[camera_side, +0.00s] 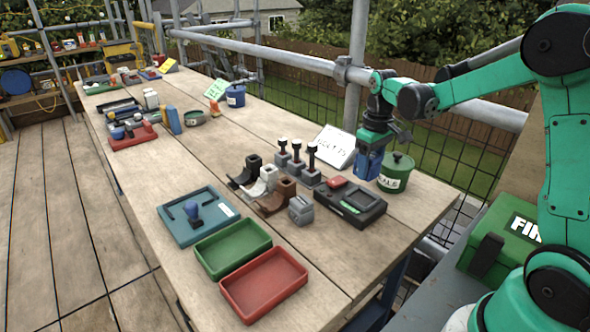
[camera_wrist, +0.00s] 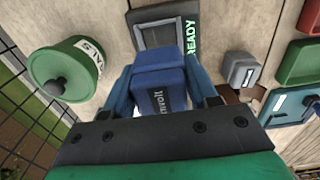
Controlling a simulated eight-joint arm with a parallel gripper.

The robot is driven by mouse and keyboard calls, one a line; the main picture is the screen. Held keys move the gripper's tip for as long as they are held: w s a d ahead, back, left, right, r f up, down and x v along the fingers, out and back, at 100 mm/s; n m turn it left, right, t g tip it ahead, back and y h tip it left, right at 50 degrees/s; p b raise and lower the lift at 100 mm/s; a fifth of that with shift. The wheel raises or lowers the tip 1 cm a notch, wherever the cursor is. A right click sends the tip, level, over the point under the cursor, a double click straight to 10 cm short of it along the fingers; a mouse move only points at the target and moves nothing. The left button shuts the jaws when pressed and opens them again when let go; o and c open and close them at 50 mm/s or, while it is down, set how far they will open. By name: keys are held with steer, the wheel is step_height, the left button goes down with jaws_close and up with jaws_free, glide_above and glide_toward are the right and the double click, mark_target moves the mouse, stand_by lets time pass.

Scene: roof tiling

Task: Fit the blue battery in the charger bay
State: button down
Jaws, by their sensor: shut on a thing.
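The blue battery (camera_side: 368,166) hangs upright in my gripper (camera_side: 372,150), in the side view behind and to the right of the charger. In the wrist view the battery (camera_wrist: 159,88) sits between the two blue fingers of my gripper (camera_wrist: 164,92), which are shut on it. The charger also shows in the wrist view (camera_wrist: 139,30), beyond the battery, with a grey bay and the word READY. The battery is apart from the charger; its lower end is hidden in the wrist view.
A green lidded pot (camera_side: 396,173) stands close beside the battery. A white sign (camera_side: 336,147) and several dark upright tools (camera_side: 297,160) stand behind the charger. A grey block (camera_side: 301,210) lies left of it. Green (camera_side: 232,270) and red trays (camera_side: 263,308) lie nearer the front.

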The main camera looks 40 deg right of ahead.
mark_target(364, 201)
steer(key=shift+f, duration=2.65)
steer(key=shift+f, duration=0.6)
steer(key=shift+c, duration=0.8)
jaws_free()
steer(key=shift+r, duration=3.55)
steer(key=shift+a+r, duration=0.1)
steer(key=s+a+r+t, duration=0.2)
steer(key=s+a+t, duration=0.1)
steer(key=a, duration=0.4)
steer(key=s+a+r+t, duration=0.3)
steer(key=s+a+t, duration=0.1)
steer(key=a, duration=0.3)
steer(key=shift+a, duration=0.15)
